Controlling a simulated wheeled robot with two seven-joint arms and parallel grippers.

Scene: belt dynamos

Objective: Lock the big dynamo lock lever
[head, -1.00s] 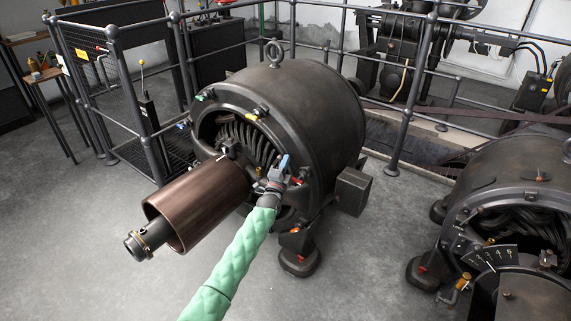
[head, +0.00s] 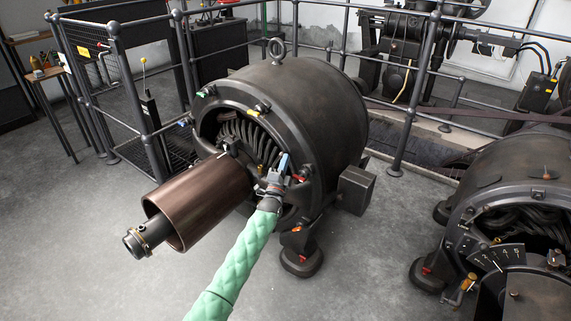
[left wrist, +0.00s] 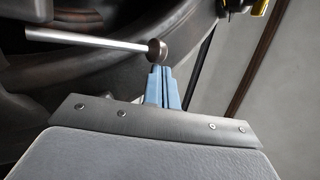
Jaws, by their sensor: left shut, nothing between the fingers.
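The big dynamo (head: 312,110) stands in the middle of the head view, a dark round housing with a copper-brown drum (head: 200,200) at its front. My left gripper (head: 283,165), on the green-sleeved arm, is at the right side of its front rim. In the left wrist view its blue fingers (left wrist: 163,88) are shut together and empty. Just beyond their tips is the round end of a bare steel rod (left wrist: 100,43), which looks like a lever; I cannot tell whether they touch. In the head view my gripper hides this spot. My right gripper is not in view.
A second dynamo (head: 515,185) with a numbered dial stands at the right. Metal railings (head: 400,115) run behind and to the left of the big dynamo. The grey floor (head: 80,240) is open at the front left.

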